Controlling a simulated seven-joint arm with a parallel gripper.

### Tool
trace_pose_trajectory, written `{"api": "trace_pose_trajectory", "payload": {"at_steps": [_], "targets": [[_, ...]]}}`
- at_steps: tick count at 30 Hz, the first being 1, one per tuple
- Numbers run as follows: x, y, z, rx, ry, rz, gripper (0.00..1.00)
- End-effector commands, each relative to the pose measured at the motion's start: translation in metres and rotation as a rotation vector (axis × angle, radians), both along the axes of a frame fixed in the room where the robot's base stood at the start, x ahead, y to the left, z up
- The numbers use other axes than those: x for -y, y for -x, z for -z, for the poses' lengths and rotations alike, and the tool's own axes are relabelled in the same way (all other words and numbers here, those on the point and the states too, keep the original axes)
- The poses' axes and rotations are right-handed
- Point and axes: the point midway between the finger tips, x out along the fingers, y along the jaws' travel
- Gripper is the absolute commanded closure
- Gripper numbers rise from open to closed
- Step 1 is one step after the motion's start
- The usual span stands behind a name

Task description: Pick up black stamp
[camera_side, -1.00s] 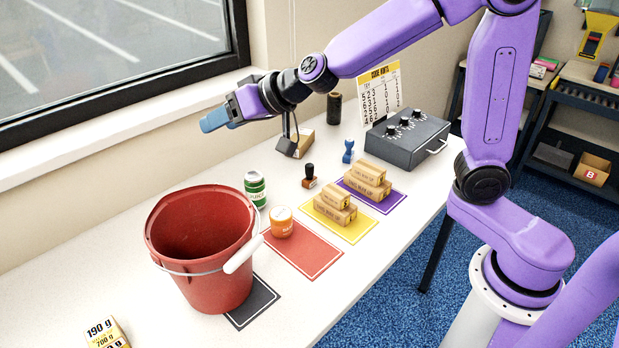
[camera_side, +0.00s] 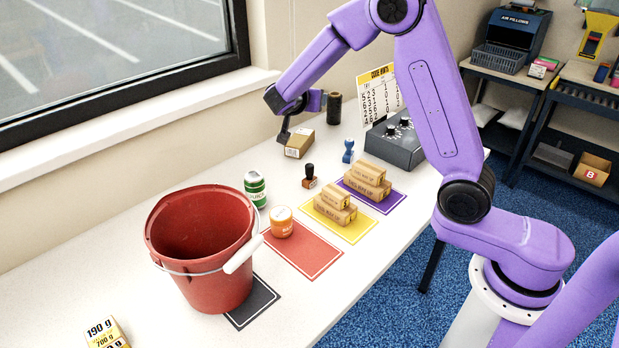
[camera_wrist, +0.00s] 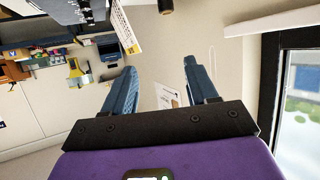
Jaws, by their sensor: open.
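The black stamp (camera_side: 310,175) stands upright on the white bench in the side view, with a black knob handle and a brown base. It is just left of the stacked cartons and is not seen in the wrist view. My gripper (camera_wrist: 159,65) shows in the wrist view with its two blue fingers wide apart and nothing between them. In the side view my gripper is high over the back of the bench, up and left of the stamp and well apart from it. Its fingertips are not clear there.
A blue stamp (camera_side: 348,150) stands behind the black one. A small carton (camera_side: 299,143) and dark roll (camera_side: 334,108) are at the back. A green can (camera_side: 255,189), orange jar (camera_side: 281,222) and red bucket (camera_side: 202,250) stand in front. Cartons (camera_side: 335,203) sit on the yellow mat.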

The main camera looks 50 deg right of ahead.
Motion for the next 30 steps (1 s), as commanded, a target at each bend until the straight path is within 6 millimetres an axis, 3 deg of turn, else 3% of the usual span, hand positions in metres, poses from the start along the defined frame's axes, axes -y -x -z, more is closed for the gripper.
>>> {"api": "trace_pose_trajectory", "payload": {"at_steps": [1,18,30], "targets": [[-0.001,0.0,0.013,-0.011,0.001,-0.007,0.42],[-0.001,-0.001,0.125,-0.005,-0.001,-0.011,0.42],[-0.001,-0.001,0.164,-0.003,-0.002,-0.012,0.42]]}}
